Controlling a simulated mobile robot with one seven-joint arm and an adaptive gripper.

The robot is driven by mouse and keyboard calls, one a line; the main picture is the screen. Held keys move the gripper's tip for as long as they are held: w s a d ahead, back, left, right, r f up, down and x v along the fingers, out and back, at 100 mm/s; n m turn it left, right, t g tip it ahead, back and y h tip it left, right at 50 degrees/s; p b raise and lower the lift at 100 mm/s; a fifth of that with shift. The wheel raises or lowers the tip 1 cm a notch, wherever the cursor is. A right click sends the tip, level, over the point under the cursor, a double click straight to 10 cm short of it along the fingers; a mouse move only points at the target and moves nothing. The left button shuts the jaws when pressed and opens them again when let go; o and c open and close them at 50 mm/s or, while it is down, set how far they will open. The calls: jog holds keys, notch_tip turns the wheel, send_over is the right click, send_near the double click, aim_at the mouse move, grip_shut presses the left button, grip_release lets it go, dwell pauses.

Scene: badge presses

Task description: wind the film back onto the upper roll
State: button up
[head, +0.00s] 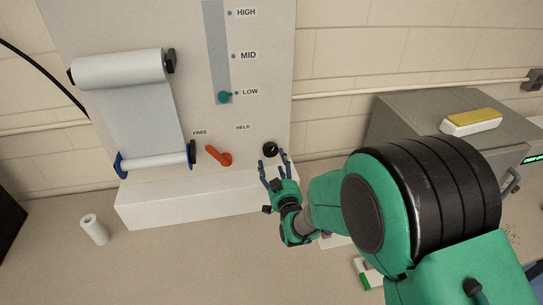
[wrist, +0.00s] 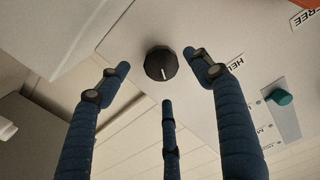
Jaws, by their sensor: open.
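The upper roll (head: 118,68) is a thick white roll on the panel at left. A pale film sheet (head: 138,118) hangs from it to a thinner lower roll (head: 155,161) between blue end holders. A black knob with a white mark (head: 270,149) sits on the panel at lower right. My gripper (head: 273,160) is open in front of this knob. In the wrist view the knob (wrist: 161,63) lies between the spread blue fingertips, and I see no clear contact. A red lever (head: 219,156) slants up-left toward the FREE label; HELD is to its right.
A teal slider (head: 224,97) stands at LOW on its vertical track. A small white roll (head: 94,229) stands on the counter at left. A grey machine (head: 412,118) with a yellow-topped block (head: 471,121) is at right. The front left counter is mostly clear.

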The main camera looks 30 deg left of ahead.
aim_at(271, 153)
jog(key=shift+b+x, duration=0.4)
jog(key=shift+x, duration=2.55)
jog(key=shift+s+f, duration=0.1)
jog(key=shift+f, duration=0.05)
jog(key=c, duration=1.1)
